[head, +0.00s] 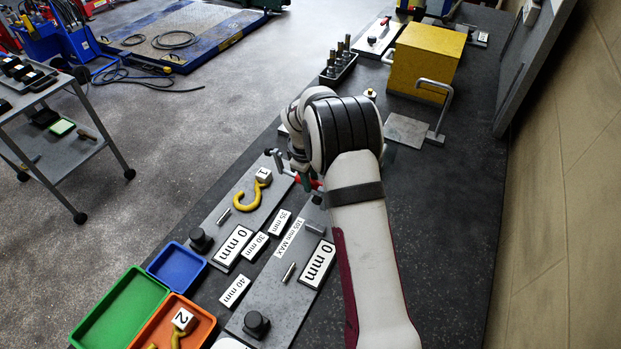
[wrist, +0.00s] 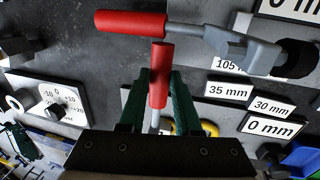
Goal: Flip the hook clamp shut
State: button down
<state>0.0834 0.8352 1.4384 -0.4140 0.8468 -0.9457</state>
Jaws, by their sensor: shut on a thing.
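My gripper (wrist: 159,84) has its two green fingers closed on both sides of a red handle (wrist: 159,58) with a grey rod. A second red grip (wrist: 130,22) on a metal lever lies across the top of the wrist view. Its lever joins a grey clamp body (wrist: 250,52) with a black end. I cannot tell which red handle belongs to the hook clamp, and no hook shows clearly on either. In the head view a little red (head: 310,183) shows beside my wrist, which hides most of the fingers and clamp.
A yellow hook tagged 1 (head: 248,195) lies on a grey plate left of my arm. Several label plates, such as 0 mm (head: 318,265), lie nearby. Blue (head: 177,264), green and orange trays stand at the front left. A yellow block (head: 425,60) stands behind.

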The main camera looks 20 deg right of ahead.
jog(key=shift+w+a+r+g+h, duration=0.15)
jog(key=shift+r+g+h, duration=0.35)
jog(key=shift+w+a+r+g+h, duration=0.1)
jog(key=shift+a+r+g+h, duration=0.05)
jog(key=shift+r+g+h, duration=0.35)
jog(key=shift+w+a+r+n+g+h, duration=0.2)
jog(key=shift+w+a+r+g+h, duration=0.05)
jog(key=shift+r+g+h, duration=0.35)
jog(key=shift+w+a+r+n+g+h, duration=0.2)
jog(key=shift+r+g+h, duration=0.3)
jog(key=shift+r+h, duration=0.1)
